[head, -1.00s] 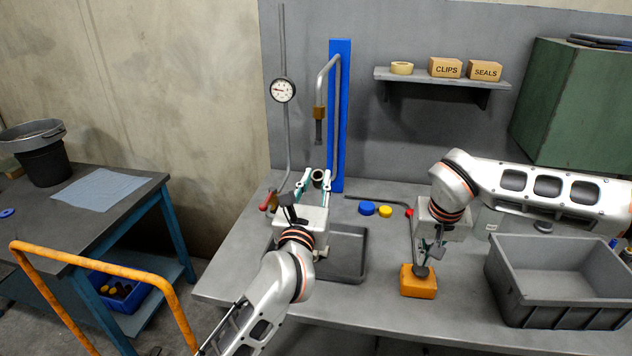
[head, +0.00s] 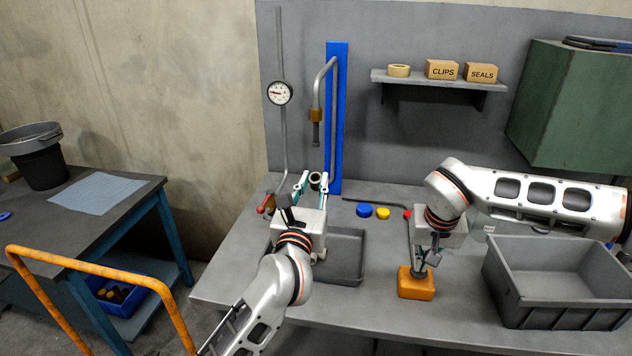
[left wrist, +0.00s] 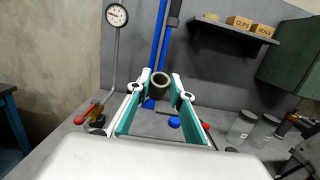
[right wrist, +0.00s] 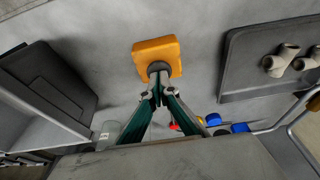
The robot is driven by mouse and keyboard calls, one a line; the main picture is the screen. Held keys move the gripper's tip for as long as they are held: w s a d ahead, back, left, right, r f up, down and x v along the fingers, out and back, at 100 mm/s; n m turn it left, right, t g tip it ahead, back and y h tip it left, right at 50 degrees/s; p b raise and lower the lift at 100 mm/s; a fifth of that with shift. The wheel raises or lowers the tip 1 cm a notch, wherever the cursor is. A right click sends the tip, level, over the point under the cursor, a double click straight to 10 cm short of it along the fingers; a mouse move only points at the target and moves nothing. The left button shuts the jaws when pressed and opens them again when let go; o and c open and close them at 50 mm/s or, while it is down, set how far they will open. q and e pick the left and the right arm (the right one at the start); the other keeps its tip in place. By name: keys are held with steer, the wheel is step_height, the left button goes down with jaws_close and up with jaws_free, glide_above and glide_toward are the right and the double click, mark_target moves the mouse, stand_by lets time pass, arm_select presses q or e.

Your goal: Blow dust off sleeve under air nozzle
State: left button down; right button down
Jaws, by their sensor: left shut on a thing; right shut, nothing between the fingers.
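The sleeve (head: 315,181) is a short dark tube with a lighter rim. My left gripper (left wrist: 160,88) is shut on it, and its open end shows between the fingers in the left wrist view. The air nozzle (head: 316,115) hangs from a bent grey pipe on a blue post. The sleeve appears below the nozzle tip in the head view, with a gap between. My right gripper (right wrist: 158,92) is shut and empty, its tips at the grey knob (right wrist: 158,68) on an orange block (head: 416,286). I cannot tell whether they press the knob.
A dark tray (head: 346,268) lies under my left gripper; pale pipe fittings (right wrist: 284,62) show in it. A grey bin (head: 505,292) stands right of the orange block. A gauge pipe with a red-handled valve (head: 266,203) stands left. Blue, yellow and red caps (head: 364,211) lie behind.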

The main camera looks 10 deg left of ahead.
steer(key=shift+s+f, duration=0.1)
steer(key=shift+f, duration=0.6)
stand_by(1.7)
stand_by(1.4)
steer(key=shift+w+r+v, duration=0.1)
steer(key=shift+w+v, duration=0.2)
steer(key=shift+v, duration=0.85)
steer(key=shift+w+r+v, duration=0.1)
steer(key=shift+w+v, duration=0.15)
steer(key=shift+v, duration=0.95)
steer(key=shift+w+v, duration=0.3)
steer(key=shift+v, duration=0.85)
arm_select(q)
steer(key=shift+s, duration=0.1)
arm_select(e)
steer(key=shift+w, duration=0.1)
arm_select(q)
steer(key=shift+s+p, duration=0.35)
steer(key=shift+s, duration=0.65)
steer(key=s+p, duration=0.1)
steer(key=s, duration=0.7)
arm_select(e)
steer(key=v, duration=0.2)
steer(key=shift+w+r, duration=0.25)
steer(key=shift+r, duration=0.1)
steer(key=shift+s, duration=0.1)
